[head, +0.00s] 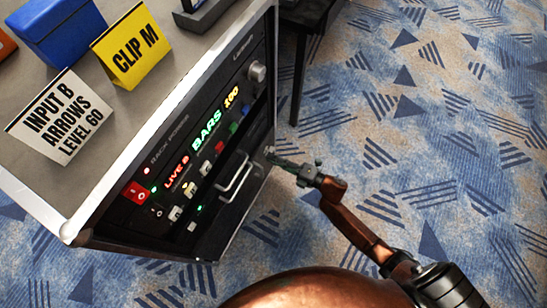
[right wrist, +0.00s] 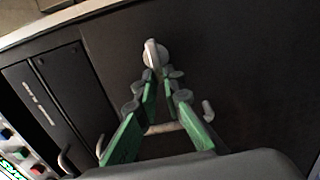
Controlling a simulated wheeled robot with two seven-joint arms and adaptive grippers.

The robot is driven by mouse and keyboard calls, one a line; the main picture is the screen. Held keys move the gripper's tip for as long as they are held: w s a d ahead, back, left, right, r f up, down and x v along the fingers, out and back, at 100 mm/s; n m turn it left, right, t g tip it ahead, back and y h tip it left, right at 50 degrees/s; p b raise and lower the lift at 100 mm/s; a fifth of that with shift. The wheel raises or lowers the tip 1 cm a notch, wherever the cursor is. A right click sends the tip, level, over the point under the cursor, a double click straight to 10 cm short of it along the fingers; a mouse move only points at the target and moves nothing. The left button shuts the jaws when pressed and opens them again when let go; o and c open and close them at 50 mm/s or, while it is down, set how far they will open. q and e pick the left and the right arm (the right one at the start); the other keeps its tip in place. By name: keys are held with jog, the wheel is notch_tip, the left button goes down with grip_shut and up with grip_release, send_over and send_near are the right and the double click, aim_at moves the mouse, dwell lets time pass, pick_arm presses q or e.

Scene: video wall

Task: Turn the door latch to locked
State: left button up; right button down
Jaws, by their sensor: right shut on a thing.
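The door latch (right wrist: 151,53) is a small pale grey turn-piece on a dark door panel. In the right wrist view it stands roughly upright, slightly tilted. My right gripper (right wrist: 162,78) has its green-padded fingers closed in on the latch's lower end and is shut on it. In the head view my right gripper (head: 279,158) reaches in from the lower right to the right edge of the rack's front. The latch is too small and covered there to make out. I cannot read any locked or unlocked marking. My left gripper is not in view.
The dark rack (head: 160,235) has lit buttons and a silver handle (head: 235,180) on its front. On its top are a blue box (head: 55,30), a yellow CLIP M card (head: 132,48) and a white INPUT B card (head: 60,118). Patterned carpet (head: 430,130) lies open to the right.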

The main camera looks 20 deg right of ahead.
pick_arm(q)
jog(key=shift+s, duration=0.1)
pick_arm(e)
jog(key=c, duration=2)
grip_release()
jog(key=shift+c, duration=0.2)
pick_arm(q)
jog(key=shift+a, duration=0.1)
pick_arm(e)
jog(key=v, duration=1.2)
jog(key=shift+f, duration=0.1)
